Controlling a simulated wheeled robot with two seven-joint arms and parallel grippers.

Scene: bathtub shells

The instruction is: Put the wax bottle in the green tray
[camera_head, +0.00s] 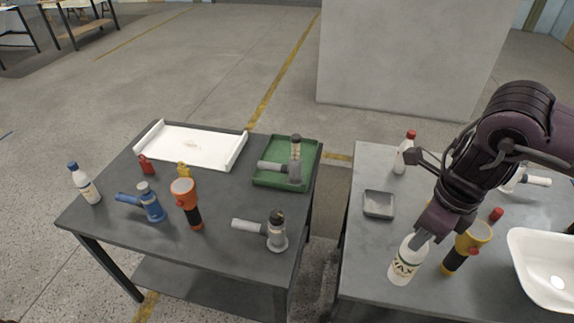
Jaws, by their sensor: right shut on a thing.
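The wax bottle (404,267) is white with a "WAX" label and stands upright near the front left of the right table. My right gripper (421,239) reaches down from above and is shut on the top of the wax bottle, hiding its cap. The green tray (266,179) lies at the back right of the left table. A grey and clear tool (295,165) stands in the tray, with its handle pointing left. My left gripper is not in view.
A grey square dish (379,205), a red-capped white bottle (401,157) and a white basin (547,266) share the right table. A gap separates the tables. The left table holds a white tray (181,146) and an orange flashlight (185,196).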

